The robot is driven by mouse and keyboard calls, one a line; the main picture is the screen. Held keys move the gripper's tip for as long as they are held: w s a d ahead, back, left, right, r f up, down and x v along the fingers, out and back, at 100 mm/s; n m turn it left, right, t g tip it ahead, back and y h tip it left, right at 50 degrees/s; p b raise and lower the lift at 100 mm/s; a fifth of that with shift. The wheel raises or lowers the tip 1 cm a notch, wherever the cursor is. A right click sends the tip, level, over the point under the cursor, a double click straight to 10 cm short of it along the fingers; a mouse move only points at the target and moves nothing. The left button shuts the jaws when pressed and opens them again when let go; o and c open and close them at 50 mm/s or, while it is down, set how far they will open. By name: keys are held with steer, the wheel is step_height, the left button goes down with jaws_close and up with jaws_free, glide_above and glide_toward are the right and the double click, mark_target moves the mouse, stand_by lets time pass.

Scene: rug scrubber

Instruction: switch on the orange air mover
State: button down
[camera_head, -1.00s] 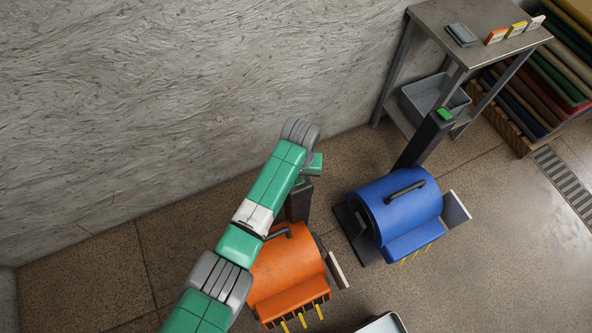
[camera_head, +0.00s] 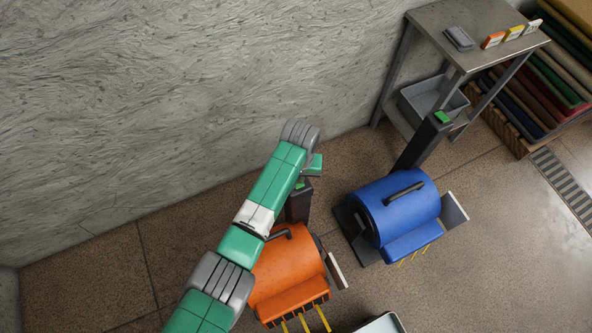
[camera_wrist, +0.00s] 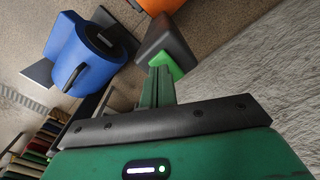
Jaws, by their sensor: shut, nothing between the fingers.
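The orange air mover (camera_head: 287,272) stands on the floor at the lower middle of the head view, partly behind my arm. Its yellow strips (camera_head: 323,317) stretch out from the front. Its dark post (camera_head: 298,205) rises behind it with a green switch on top (camera_head: 299,186). In the wrist view the post (camera_wrist: 166,40) and its green switch (camera_wrist: 172,66) lie just past my fingertips (camera_wrist: 158,72). My gripper is shut and empty, at or very close to the switch. I cannot tell whether it touches. The head view mostly hides the fingers.
A blue air mover (camera_head: 400,215) with its own green-topped post (camera_head: 424,140) stands to the right. A metal table (camera_head: 470,35), a grey bin (camera_head: 425,97) and stacked rugs (camera_head: 560,75) are farther right. A wall (camera_head: 150,110) stands behind.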

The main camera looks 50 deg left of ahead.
step_height(320, 180, up, 5)
steer(key=p, duration=0.4)
stand_by(0.4)
